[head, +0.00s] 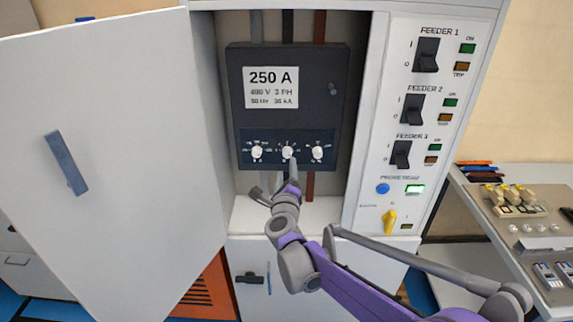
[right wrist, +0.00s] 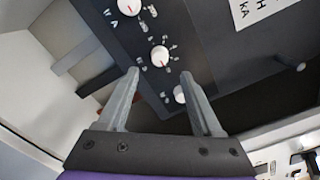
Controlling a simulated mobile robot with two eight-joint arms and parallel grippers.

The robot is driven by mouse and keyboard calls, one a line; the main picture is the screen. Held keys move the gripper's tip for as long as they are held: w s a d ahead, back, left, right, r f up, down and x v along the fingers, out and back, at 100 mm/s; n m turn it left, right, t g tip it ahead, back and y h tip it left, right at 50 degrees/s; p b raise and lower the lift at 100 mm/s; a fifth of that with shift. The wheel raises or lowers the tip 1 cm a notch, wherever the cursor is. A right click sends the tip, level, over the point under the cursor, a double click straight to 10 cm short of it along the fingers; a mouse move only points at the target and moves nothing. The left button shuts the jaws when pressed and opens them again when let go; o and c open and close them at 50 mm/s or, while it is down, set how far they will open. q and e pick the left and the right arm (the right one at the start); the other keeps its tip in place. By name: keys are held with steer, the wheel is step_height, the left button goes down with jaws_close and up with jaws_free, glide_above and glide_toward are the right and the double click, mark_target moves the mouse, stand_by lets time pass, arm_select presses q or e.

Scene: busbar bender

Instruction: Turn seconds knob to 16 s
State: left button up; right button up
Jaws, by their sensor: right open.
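Three white knobs sit in a row on the dark lower panel of the 250 A breaker (head: 341,120): a left knob (head: 257,152), a middle knob (head: 288,151) and a right knob (head: 318,152). Their printing is too small to tell surely which is the seconds knob or its setting. My right gripper (head: 291,172) is just below and in front of the middle knob. My left gripper is not in view.
The cabinet door (head: 110,150) stands open on the left. The feeder panel (head: 425,120) with black switches, a blue button and a yellow handle is close on the right. A bench with parts (head: 520,210) stands further right. Bars run behind the breaker.

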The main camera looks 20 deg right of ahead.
steer(key=v, duration=0.2)
steer(key=shift+s+a, duration=0.1)
steer(key=shift+s, duration=0.3)
